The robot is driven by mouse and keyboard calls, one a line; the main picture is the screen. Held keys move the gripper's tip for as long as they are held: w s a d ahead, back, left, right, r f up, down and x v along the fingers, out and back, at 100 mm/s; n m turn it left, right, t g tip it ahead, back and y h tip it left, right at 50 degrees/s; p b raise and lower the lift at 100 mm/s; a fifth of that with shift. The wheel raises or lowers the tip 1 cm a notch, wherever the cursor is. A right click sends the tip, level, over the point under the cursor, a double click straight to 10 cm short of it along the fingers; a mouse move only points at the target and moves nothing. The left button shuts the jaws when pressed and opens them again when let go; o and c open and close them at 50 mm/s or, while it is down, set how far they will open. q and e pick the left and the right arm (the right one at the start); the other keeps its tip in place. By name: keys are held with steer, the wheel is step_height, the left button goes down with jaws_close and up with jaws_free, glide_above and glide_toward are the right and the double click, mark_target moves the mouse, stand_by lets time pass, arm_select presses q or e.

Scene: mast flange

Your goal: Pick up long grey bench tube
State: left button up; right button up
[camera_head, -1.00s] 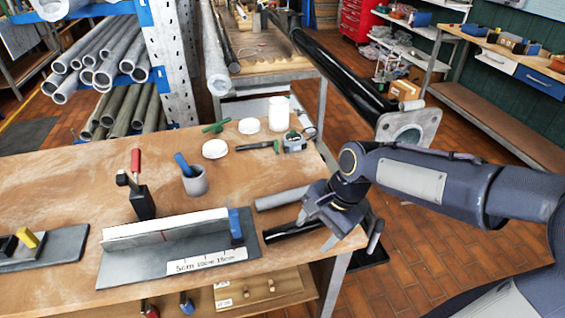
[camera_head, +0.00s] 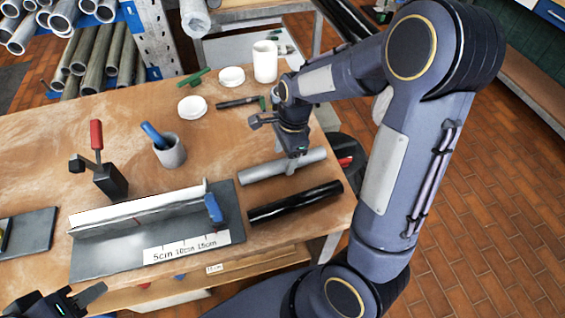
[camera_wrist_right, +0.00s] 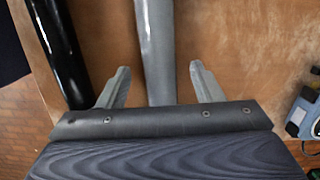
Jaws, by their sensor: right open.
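The long grey bench tube (camera_head: 256,173) lies on the wooden bench near its right end, and it also shows in the right wrist view (camera_wrist_right: 157,40). My right gripper (camera_head: 290,163) is over the tube, pointing down. In the right wrist view my right gripper's fingers (camera_wrist_right: 159,68) are open, one on each side of the tube, with gaps visible between fingers and tube. Part of the tube is hidden behind the gripper. My left gripper (camera_head: 55,303) is at the bottom left edge, with its fingers apart and empty, partly cut off.
A black tube (camera_head: 295,202) lies beside the grey one, nearer the bench front. A measuring fixture (camera_head: 150,225) with a blue clamp stands left of them. A grey cup (camera_head: 170,153), white lids (camera_head: 192,105) and a white jar (camera_head: 265,62) stand farther back.

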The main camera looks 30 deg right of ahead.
step_height(320, 180, down, 2)
steer(key=shift+a+f, duration=0.1)
steer(key=shift+a, duration=0.05)
